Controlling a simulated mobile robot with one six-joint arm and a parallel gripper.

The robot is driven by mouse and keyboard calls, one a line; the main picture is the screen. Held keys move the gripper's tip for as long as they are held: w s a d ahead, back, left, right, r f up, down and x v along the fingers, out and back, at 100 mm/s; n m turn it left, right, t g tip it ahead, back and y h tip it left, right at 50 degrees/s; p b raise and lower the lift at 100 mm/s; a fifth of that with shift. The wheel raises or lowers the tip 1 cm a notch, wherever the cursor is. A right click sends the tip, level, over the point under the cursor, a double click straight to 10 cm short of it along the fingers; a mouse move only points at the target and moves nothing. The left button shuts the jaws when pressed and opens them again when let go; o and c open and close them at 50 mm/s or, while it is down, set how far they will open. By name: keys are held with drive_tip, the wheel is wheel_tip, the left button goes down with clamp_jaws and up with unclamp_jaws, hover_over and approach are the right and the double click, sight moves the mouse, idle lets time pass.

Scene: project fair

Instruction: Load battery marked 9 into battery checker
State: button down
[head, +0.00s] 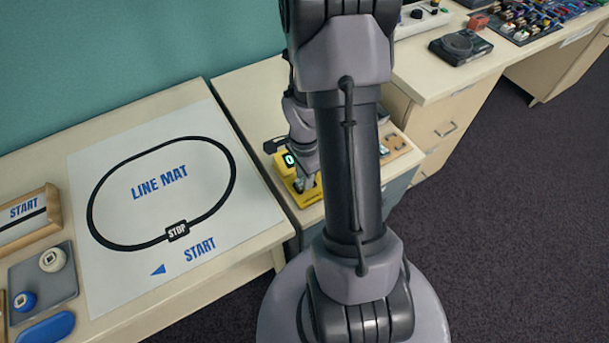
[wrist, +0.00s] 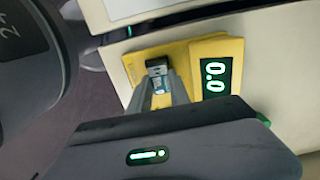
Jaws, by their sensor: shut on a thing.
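The yellow battery checker (head: 284,170) stands on the middle counter in the head view, partly hidden by my arm. In the wrist view its yellow body (wrist: 203,48) carries a dark display (wrist: 215,79) reading 0.0 in lit digits. My gripper (wrist: 161,80) is shut on a small battery (wrist: 158,67) with a dark end and a pale, bluish label. The battery is over the checker's body, left of the display. I cannot read its mark or tell whether it touches the slot. In the head view my gripper (head: 306,182) is at the checker, and the battery is not distinct.
The line mat (head: 120,195) covers the left table, with a grey tray (head: 45,283) at its left. A wooden holder (head: 395,146) sits right of my arm. A black device (head: 460,46) and crowded small parts stand on the far counter. Open dark floor lies at right.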

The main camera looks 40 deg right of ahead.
drive_tip(key=shift+f+b, duration=0.65)
drive_tip(key=shift+b, duration=0.35)
idle(1.3)
drive_tip(key=c, duration=1.1)
unclamp_jaws()
drive_tip(key=o, duration=0.4)
drive_tip(key=shift+r+p, duration=2.2)
drive_tip(key=shift+r, duration=0.9)
